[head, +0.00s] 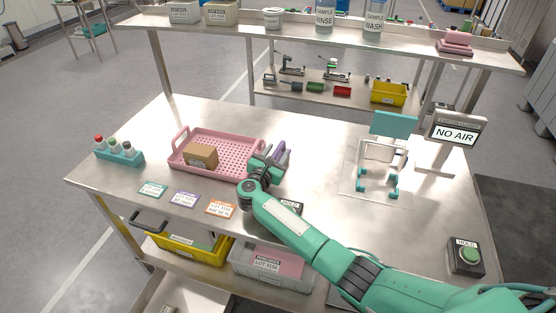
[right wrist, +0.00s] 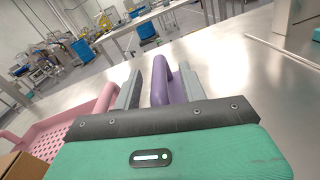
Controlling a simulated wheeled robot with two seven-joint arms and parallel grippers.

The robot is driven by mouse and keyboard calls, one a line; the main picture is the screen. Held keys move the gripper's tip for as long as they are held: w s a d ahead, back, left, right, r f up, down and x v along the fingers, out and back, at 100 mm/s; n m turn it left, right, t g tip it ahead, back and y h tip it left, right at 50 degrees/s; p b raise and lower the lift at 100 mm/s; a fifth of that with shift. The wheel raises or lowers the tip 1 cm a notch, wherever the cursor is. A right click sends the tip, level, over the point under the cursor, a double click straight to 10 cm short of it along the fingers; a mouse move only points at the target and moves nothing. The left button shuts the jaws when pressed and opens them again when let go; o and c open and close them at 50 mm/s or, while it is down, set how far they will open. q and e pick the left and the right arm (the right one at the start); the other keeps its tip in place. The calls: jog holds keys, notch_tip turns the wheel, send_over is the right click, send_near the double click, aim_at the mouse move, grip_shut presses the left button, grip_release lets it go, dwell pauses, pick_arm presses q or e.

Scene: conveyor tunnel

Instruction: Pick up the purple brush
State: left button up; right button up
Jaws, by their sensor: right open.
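The purple brush (head: 279,150) is on the steel table just right of the pink tray, partly hidden by my right gripper (head: 269,159). In the right wrist view the brush (right wrist: 158,80) shows as a rounded purple shape between the two grey fingers of my right gripper (right wrist: 160,87). The fingers are apart, one on each side of it, with the right finger very close to the purple. I cannot tell whether either finger touches it. My left gripper is not in view.
The pink perforated tray (head: 218,134) holds a cardboard box (head: 201,155) and stands close to my gripper's left. A teal rack with bottles (head: 119,157) and several label cards lie further left. A clear stand (head: 380,165) and a NO AIR display (head: 455,133) stand at right.

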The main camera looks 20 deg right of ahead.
jog(key=shift+c, duration=0.2)
grip_shut()
jog(key=shift+r, duration=0.15)
notch_tip(320, 180, up, 20)
jog(key=b, duration=0.3)
jog(key=shift+b, duration=0.4)
jog(key=c, duration=0.6)
grip_release()
jog(key=shift+c, duration=0.2)
grip_shut()
